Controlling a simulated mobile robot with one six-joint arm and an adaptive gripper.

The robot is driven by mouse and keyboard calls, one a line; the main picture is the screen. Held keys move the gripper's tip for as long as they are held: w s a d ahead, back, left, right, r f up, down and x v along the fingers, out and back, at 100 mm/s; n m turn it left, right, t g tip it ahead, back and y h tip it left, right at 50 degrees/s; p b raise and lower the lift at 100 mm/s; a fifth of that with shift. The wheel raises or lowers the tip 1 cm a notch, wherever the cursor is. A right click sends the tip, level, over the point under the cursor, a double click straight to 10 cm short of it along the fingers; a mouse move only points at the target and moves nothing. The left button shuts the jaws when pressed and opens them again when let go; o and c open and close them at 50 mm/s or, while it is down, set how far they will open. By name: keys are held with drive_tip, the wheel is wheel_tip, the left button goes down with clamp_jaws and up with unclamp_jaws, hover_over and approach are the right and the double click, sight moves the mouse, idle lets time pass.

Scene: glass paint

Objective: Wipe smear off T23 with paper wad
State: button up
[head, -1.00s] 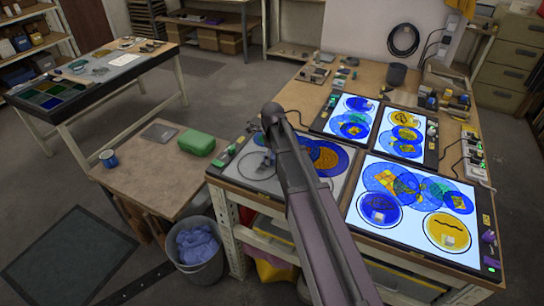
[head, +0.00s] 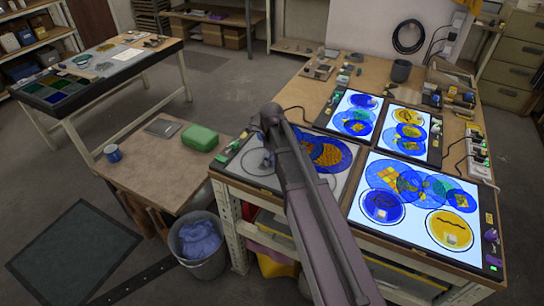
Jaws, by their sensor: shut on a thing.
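My gripper (head: 267,160) is small and partly hidden at the far end of my arm, over the unlit grey panel (head: 237,173) at the bench's left front. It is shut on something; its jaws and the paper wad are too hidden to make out. Blue and orange glass discs (head: 333,153) lie on that panel, partly behind my arm. On the large lit panel (head: 358,212), a yellow disc (head: 470,229) has a dark wavy mark, and a blue disc (head: 381,207) lies left of it. I cannot read T23 on any piece, nor tell which mark is the smear.
Two smaller lit panels (head: 352,114) (head: 408,132) with discs stand behind. A side table (head: 150,185) holds a green box (head: 199,138) and a blue mug (head: 113,153). A grey bin (head: 205,265) with blue stuff stands below. Small tools and cables crowd the bench's right edge.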

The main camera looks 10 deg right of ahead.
sight(269, 174)
drive_tip(key=shift+s+a+f, duration=0.1)
drive_tip(key=shift+s+a, duration=0.4)
drive_tip(key=shift+s, duration=0.15)
drive_tip(key=shift+s+a+f, duration=0.1)
drive_tip(key=shift+s+a, duration=0.35)
drive_tip(key=shift+s, duration=0.2)
drive_tip(key=shift+s+a+r, duration=0.15)
drive_tip(key=shift+s+a, duration=0.8)
drive_tip(key=shift+s, duration=0.25)
drive_tip(key=shift+d, duration=0.1)
drive_tip(key=shift+s+d, duration=0.6)
drive_tip(key=shift+d, duration=0.05)
drive_tip(key=shift+w+d, duration=0.1)
